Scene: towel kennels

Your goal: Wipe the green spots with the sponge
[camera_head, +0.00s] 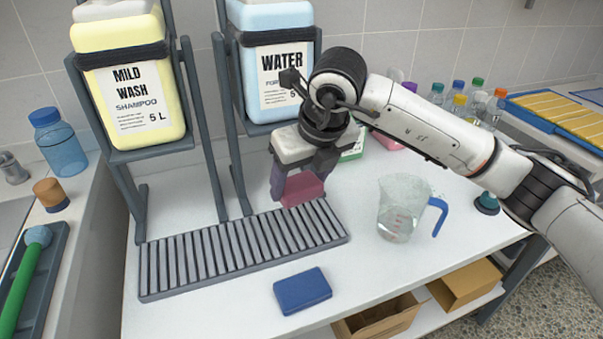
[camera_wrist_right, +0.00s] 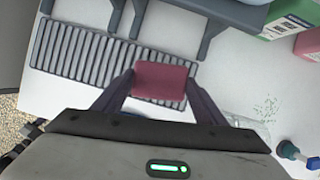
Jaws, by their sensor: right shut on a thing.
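My right gripper (camera_head: 300,182) is shut on a dark pink, block-shaped sponge (camera_head: 302,189), holding it above the slatted grey rack. The sponge also shows between the fingers in the right wrist view (camera_wrist_right: 162,82). Small green spots (camera_wrist_right: 267,108) are scattered on the white table, right of the gripper in the right wrist view. In the head view the clear jug stands around where they lie, and they are hard to make out. My left gripper is not in view.
A blue block (camera_head: 302,290) lies on the table (camera_head: 215,318) in front of the rack (camera_head: 240,248). A clear jug with a blue handle (camera_head: 397,212) stands right. Shampoo (camera_head: 137,100) and water (camera_head: 275,70) canisters sit on stands behind. The front right tabletop is clear.

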